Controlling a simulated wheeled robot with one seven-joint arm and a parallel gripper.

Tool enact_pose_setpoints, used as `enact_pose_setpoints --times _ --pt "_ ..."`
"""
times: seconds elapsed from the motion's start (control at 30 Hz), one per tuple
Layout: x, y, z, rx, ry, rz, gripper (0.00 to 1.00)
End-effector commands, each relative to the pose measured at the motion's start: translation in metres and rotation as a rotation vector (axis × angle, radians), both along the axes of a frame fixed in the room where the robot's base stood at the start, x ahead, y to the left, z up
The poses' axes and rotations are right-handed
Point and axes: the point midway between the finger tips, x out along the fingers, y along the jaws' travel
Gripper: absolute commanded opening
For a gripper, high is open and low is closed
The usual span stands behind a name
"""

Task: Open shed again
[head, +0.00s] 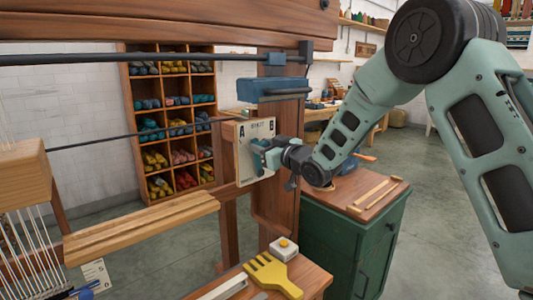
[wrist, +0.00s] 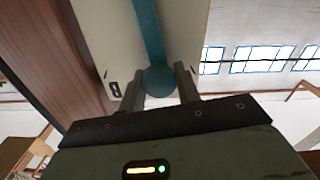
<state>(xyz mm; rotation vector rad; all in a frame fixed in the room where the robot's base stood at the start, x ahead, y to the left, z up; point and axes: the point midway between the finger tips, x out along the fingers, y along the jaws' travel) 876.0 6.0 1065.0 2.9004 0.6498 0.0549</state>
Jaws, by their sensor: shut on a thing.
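The shed control is a pale plate (head: 244,172) marked A on the left and B on the right, fixed to the loom's wooden post. A blue lever (head: 258,161) stands out from it, partly hidden by my gripper (head: 270,158). In the wrist view the lever (wrist: 148,35) runs down to a round blue knob (wrist: 159,82). The knob sits between the fingers of my gripper (wrist: 161,88), which is shut on it. The pale plate (wrist: 105,40) fills the area behind. I cannot tell exactly which letter the lever points to.
The loom's wooden beam (head: 140,226) and white threads (head: 35,245) are at the left. A blue block (head: 272,89) sits on the post above the plate. A green cabinet (head: 345,245) stands close at right. A yellow comb (head: 270,274) lies in front.

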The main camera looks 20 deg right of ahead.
Motion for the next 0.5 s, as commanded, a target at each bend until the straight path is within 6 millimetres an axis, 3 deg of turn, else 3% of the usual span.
enact_pose_setpoints --times 0.5 --pt "-0.013 0.027 -0.013 -0.271 -0.131 0.000 0.00"
